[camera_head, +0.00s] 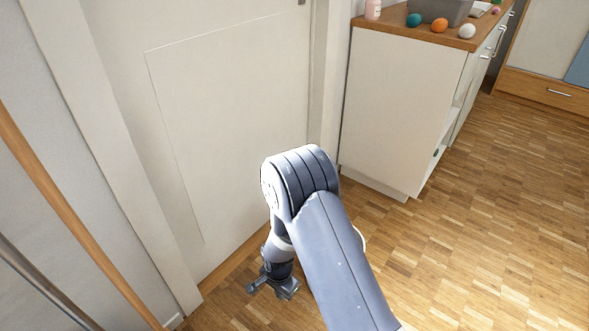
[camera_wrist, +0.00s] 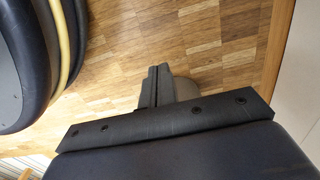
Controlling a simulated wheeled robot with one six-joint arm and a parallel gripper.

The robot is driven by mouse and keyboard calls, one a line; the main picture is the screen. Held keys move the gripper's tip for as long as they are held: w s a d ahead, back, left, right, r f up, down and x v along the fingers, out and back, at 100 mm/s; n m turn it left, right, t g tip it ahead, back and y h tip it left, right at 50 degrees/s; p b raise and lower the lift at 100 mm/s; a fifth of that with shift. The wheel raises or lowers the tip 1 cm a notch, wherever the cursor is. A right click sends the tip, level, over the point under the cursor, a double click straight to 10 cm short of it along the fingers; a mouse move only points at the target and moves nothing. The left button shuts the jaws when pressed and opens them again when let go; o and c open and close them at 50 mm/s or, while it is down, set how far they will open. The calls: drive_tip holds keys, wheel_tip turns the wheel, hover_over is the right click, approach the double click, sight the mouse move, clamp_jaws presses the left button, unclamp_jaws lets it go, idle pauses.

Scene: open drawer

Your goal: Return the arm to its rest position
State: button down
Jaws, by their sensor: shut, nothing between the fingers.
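My arm is folded, with its elbow raised in front of a white door in the head view. My gripper (camera_head: 273,286) hangs below the elbow, low over the wooden floor near the foot of the door. In the wrist view my gripper (camera_wrist: 156,86) has its fingers together with nothing between them. Wooden floor lies beyond the fingertips.
A white cabinet (camera_head: 400,110) with a wooden top stands to the right, bearing a grey bin (camera_head: 440,10), an orange ball (camera_head: 439,25) and a white ball (camera_head: 467,31). The white door (camera_head: 230,110) is close on the left. The parquet floor (camera_head: 500,220) at right is clear.

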drive_tip(key=w+d, duration=0.6)
drive_tip(key=w, duration=0.2)
drive_tip(key=shift+w+d, duration=0.2)
drive_tip(key=shift+d, duration=0.15)
drive_tip(key=shift+s, duration=0.1)
